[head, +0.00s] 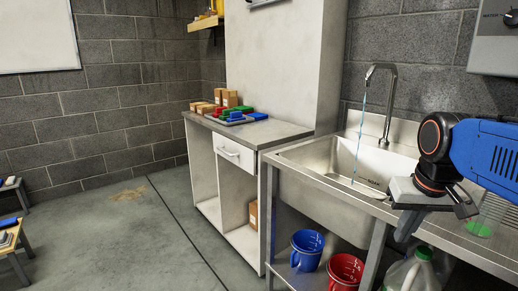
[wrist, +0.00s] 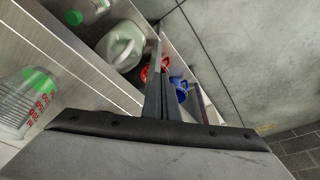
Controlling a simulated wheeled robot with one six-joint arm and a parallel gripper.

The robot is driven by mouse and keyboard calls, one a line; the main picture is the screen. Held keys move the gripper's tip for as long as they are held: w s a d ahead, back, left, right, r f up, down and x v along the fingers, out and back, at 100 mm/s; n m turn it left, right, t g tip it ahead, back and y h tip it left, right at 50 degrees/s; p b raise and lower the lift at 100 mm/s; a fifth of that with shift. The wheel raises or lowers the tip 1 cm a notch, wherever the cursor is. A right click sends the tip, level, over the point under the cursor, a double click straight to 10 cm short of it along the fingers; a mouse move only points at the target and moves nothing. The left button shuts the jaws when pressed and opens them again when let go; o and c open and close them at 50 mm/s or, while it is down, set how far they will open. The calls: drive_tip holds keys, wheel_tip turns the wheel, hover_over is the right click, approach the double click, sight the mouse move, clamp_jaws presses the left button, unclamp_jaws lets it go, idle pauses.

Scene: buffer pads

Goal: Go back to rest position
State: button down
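My gripper (head: 407,226) is at the right of the head view, on the blue arm, in front of the sink counter's front edge. In the wrist view its two dark fingers (wrist: 160,88) lie together in the middle, with nothing visible between them. The gripper is shut and empty. No object is seen touching it.
The sink (head: 335,160) has water running from its tap (head: 380,100). A blue jug (head: 306,250), a red jug (head: 345,270) and a green-capped bottle (head: 410,272) stand below. A cabinet (head: 275,137) bears boxes and coloured pads. The floor (head: 120,230) at left is largely clear.

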drive_tip(key=s+a+f+n+t, duration=0.1)
drive_tip(key=s+a+f, duration=0.2)
drive_tip(key=s+f, duration=0.6)
drive_tip(key=shift+a+f+n+t, duration=0.3)
drive_tip(key=shift+a+f+t, duration=0.1)
drive_tip(key=shift+f, duration=0.45)
drive_tip(key=c, duration=2.5)
unclamp_jaws()
drive_tip(key=shift+s, duration=0.1)
